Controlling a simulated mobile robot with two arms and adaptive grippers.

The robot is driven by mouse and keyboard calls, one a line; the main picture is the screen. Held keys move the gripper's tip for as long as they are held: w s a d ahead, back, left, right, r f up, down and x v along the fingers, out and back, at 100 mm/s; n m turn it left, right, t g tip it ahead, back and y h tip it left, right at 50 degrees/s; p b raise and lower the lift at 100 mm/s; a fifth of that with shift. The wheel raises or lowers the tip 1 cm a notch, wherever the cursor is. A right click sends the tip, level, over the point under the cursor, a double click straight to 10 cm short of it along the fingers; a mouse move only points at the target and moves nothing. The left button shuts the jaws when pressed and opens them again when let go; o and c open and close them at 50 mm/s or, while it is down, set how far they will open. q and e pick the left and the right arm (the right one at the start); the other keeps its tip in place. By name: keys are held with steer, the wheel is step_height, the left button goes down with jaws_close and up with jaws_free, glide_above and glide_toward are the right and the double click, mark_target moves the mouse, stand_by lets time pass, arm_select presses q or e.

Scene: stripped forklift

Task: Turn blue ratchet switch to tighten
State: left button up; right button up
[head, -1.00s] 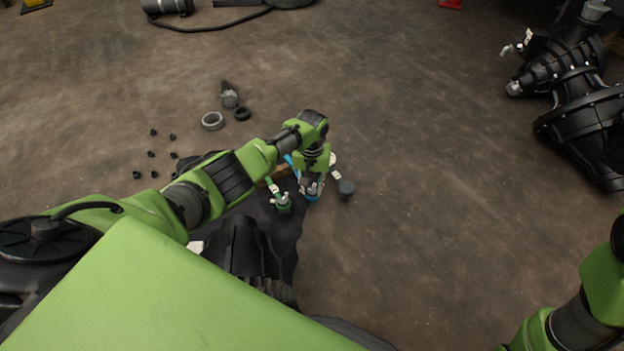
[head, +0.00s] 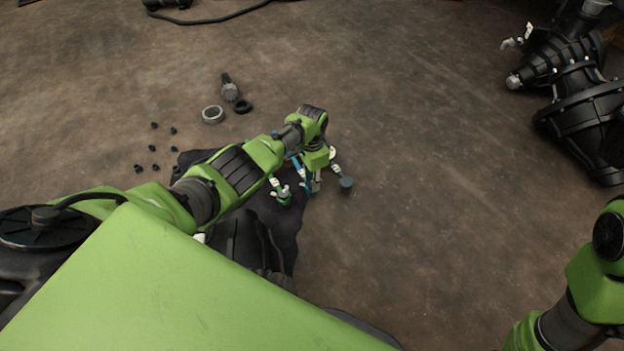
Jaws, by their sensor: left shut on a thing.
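The blue ratchet (head: 308,186) is at the robot's left gripper, and much of it is hidden by the gripper and wrist. My left gripper (head: 314,187) points down and is shut on the blue ratchet. A green ratchet (head: 283,197) lies just left of it and a grey ratchet (head: 346,182) just right of it. The switch on the blue ratchet is too small and covered to make out. My right arm shows at the lower right edge, but its gripper is out of view.
A dark cloth or mat (head: 285,222) lies under the tools. Several small black nuts (head: 152,149), a grey ring (head: 212,114) and a dark ring (head: 243,106) lie on the floor behind. A large black axle part (head: 580,110) stands at right. The floor between is clear.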

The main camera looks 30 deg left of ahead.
arm_select(q)
steer(key=shift+m, duration=1.9)
steer(key=shift+a, duration=0.1)
steer(key=o, duration=1.1)
steer(key=shift+o, duration=0.2)
step_height(320, 180, up, 12)
